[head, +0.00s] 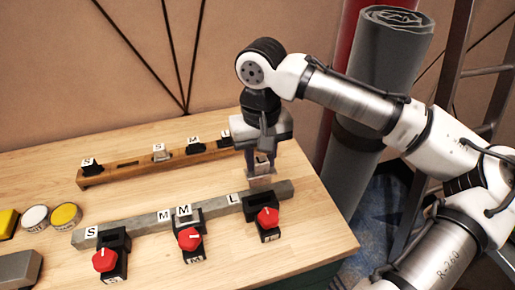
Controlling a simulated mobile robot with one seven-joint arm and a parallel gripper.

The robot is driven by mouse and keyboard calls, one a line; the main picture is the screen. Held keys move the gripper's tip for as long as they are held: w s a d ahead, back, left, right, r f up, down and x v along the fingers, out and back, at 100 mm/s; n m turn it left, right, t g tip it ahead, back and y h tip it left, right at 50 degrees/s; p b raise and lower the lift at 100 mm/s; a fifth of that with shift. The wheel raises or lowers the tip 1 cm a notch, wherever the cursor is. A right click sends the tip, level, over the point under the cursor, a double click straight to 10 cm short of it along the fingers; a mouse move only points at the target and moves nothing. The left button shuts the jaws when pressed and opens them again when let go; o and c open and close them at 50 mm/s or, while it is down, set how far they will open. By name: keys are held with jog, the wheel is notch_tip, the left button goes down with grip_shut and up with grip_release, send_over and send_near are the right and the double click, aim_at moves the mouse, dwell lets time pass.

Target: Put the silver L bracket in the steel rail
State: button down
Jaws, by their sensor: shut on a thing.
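My gripper (262,168) points down above the right part of the steel rail and is shut on a silver bracket (260,181). A small pale tag shows between the fingers; its letter is too small to read. The bracket hangs just behind and above the rail's L end, and I cannot tell whether it touches anything. A silver piece (188,214) sits at the middle clamp.
A wooden rail (108,175) lies behind, holding black and silver pieces tagged with letters; my gripper partly covers its right end. Yellow and white round buttons (66,215) and a grey block (19,268) are at the left. A grey roll (372,100) stands beyond the table's right edge.

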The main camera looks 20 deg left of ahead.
aim_at(261, 184)
jog(key=shift+f+b, duration=2.45)
jog(key=shift+p, duration=0.3)
jog(key=shift+f, duration=0.35)
jog(key=shift+f, duration=0.15)
jog(key=shift+f, duration=0.65)
jog(key=shift+f+b, duration=0.25)
jog(key=shift+b, duration=0.1)
jog(key=shift+f, duration=0.45)
jog(key=shift+f, duration=0.25)
